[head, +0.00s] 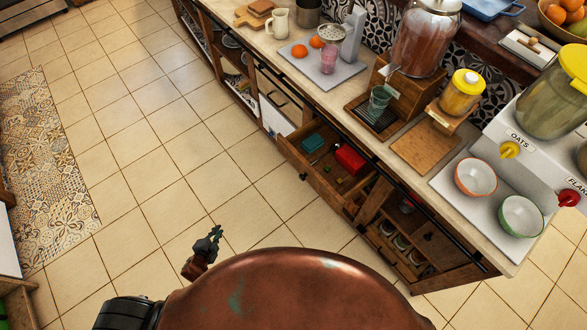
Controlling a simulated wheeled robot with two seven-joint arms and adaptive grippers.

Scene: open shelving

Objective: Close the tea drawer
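The wooden drawer (317,181) stands pulled out from under the counter in the head view. Inside it lie a teal box (312,142), a red box (349,158) and small loose items. My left gripper (214,234) is low in the picture, over the floor, to the left of the drawer front and well apart from it. It looks empty, but its small, dark fingers do not show clearly whether they are open or shut. My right gripper is not in view.
The counter (411,157) carries a drink dispenser (423,40), a green glass (379,100), a yellow-lidded jar (461,93), bowls (476,177) and a cereal dispenser. Open shelves (395,240) lie right of the drawer. The tiled floor (130,140) in front is clear.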

